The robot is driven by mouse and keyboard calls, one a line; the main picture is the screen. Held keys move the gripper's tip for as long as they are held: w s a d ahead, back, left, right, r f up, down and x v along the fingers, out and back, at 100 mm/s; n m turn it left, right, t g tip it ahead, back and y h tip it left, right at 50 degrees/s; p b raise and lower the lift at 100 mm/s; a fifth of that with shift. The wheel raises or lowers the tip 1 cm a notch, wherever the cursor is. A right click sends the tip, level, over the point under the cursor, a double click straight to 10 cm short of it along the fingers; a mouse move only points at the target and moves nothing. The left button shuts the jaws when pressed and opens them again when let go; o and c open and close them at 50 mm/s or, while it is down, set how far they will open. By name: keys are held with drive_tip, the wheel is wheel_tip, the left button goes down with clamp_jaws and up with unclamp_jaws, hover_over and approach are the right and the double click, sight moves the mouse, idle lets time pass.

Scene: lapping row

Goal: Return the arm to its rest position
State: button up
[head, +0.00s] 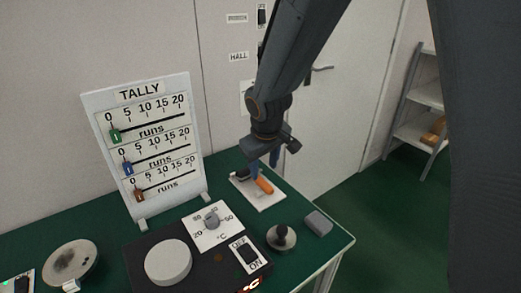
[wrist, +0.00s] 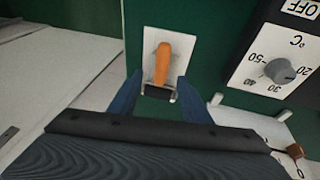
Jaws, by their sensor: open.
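My gripper (head: 266,164) hangs from my arm above the back right part of the green table (head: 318,242). In the wrist view, my gripper (wrist: 158,96) shows two blue fingers spread apart, with nothing held between them. I cannot tell the exact height of the fingers over the tool.
A tally board (head: 145,150) stands at the back left. A temperature dial (head: 211,218), an ON/OFF switch (head: 247,252), a round pale disc (head: 168,262), a knobbed weight (head: 281,237) and a grey block (head: 318,222) sit nearby. A door (head: 340,90) and shelf (head: 415,125) are behind.

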drive_tip(key=s+d+m+g, duration=0.1)
drive_tip(key=s+d+m, duration=0.2)
drive_tip(key=s+d, duration=0.5)
drive_tip(key=shift+d+r+g+h, duration=0.3)
drive_tip(key=shift+d+r, duration=0.15)
drive_tip(key=shift+d, duration=0.65)
drive_tip(key=s+d+m, duration=0.1)
drive_tip(key=s+d, duration=0.1)
drive_tip(key=s, duration=0.2)
drive_tip(key=s+d+m+g, duration=0.1)
drive_tip(key=s+d, duration=0.1)
drive_tip(key=s, duration=0.2)
drive_tip(key=s+d+m, duration=0.2)
drive_tip(key=s, duration=0.2)
drive_tip(key=shift+d+g, duration=0.15)
drive_tip(key=shift+g, duration=0.25)
drive_tip(key=shift+c, duration=0.2)
